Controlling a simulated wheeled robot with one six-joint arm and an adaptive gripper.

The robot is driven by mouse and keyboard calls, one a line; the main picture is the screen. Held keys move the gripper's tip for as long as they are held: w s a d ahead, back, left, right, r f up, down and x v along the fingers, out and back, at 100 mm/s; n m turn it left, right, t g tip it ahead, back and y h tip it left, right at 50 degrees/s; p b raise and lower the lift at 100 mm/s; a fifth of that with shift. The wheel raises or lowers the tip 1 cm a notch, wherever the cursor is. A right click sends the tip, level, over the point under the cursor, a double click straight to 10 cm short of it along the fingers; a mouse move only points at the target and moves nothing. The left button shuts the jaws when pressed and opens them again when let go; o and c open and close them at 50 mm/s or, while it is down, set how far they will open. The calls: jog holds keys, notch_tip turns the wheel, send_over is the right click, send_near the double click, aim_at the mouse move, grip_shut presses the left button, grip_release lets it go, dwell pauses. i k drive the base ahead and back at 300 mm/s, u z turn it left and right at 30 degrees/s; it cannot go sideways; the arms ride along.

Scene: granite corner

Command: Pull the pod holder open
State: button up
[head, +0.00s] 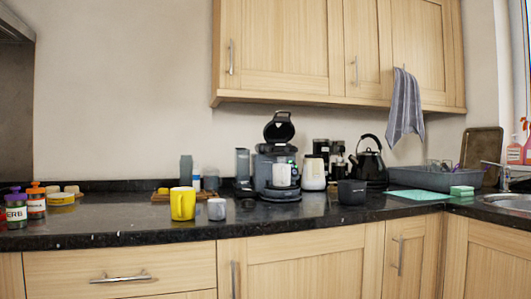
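A dark grey coffee machine (265,165) stands on the black counter, near the middle of the head view. Its black round lid (279,127) is tilted up above the body. A white cup (282,176) sits at the front of the machine, under its head. The pod holder is too small to make out for certain at this distance, and I cannot tell how far out it sits. My gripper is not in view.
A yellow mug (183,204), a small grey cup (217,209) and a dark mug (352,192) stand near the counter front. A cream canister (313,173) and a black kettle (370,165) stand right of the machine. Wall cupboards (290,45) hang above.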

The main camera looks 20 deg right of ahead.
aim_at(282, 149)
jog(key=u, duration=1.25)
jog(key=i, duration=1.15)
jog(key=z, duration=1.8)
